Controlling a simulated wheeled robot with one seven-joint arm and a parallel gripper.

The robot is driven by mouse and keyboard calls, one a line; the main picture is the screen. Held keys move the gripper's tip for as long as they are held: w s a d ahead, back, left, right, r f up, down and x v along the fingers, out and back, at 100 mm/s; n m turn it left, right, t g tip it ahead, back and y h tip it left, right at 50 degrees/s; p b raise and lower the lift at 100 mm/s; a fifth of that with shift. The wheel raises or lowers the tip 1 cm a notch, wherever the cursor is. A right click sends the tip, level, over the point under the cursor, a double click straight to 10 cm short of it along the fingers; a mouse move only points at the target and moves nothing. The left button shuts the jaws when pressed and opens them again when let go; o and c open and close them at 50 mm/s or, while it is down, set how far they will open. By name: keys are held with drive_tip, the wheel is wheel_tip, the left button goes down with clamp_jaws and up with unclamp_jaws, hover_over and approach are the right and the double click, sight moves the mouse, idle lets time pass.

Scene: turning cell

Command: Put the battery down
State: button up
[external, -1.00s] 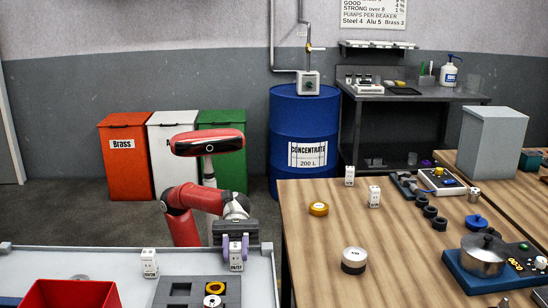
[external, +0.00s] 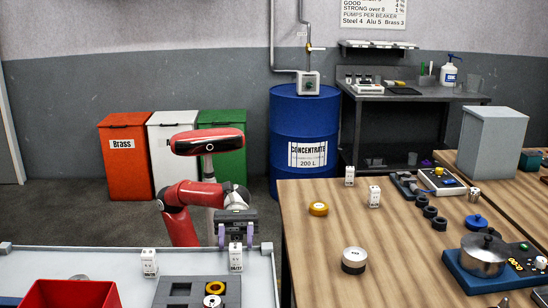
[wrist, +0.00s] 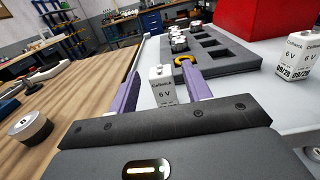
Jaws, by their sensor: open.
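The battery (external: 235,257), a white block with a "6 V" label, stands upright on the white table beside the dark foam tray's upper right corner. It also shows in the wrist view (wrist: 162,90). My gripper (external: 236,238) is open above it, with a purple finger on each side and gaps between fingers and battery. In the wrist view the fingers (wrist: 162,88) stand apart either side of the battery, whose lower part is hidden by my gripper body. A second white battery (external: 149,262) stands at the tray's left.
The dark foam tray (external: 170,300) has empty pockets and holds a yellow ring (external: 217,288). A red bin (external: 70,293) stands at the left. The wooden table (external: 320,240), with two more white batteries, is close on the right.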

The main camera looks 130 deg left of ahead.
drive_tip(key=v, duration=0.7)
drive_tip(key=shift+s+a, duration=0.2)
drive_tip(key=shift+s, duration=0.05)
drive_tip(key=s+a+f+m+g+y+p, duration=0.1)
drive_tip(key=f+m+g+y+p, duration=0.1)
drive_tip(key=f+m, duration=0.4)
drive_tip(key=s+a+f+m+g+y+p, duration=0.1)
drive_tip(key=a+f+m+g+y+p, duration=0.1)
drive_tip(key=f+m, duration=0.5)
drive_tip(key=s+a+f+m+g+y+p, duration=0.1)
drive_tip(key=a+f+m+y+p, duration=0.1)
drive_tip(key=f+m+y, duration=0.4)
wheel_tip(320, 180, down, 4)
drive_tip(key=shift+s+a+r+m+g+p, duration=0.1)
drive_tip(key=shift+s+a+m+g+p, duration=0.25)
drive_tip(key=shift+m+p, duration=0.35)
drive_tip(key=shift+o, duration=0.4)
wheel_tip(320, 180, down, 6)
drive_tip(key=s+a+m+g+y, duration=0.1)
drive_tip(key=s+a+m+y, duration=0.1)
drive_tip(key=m, duration=0.4)
drive_tip(key=shift+s+a+m+y+p, duration=0.3)
drive_tip(key=shift+s+a+y+p, duration=0.1)
drive_tip(key=shift+a+p, duration=0.1)
drive_tip(key=shift+g, duration=0.25)
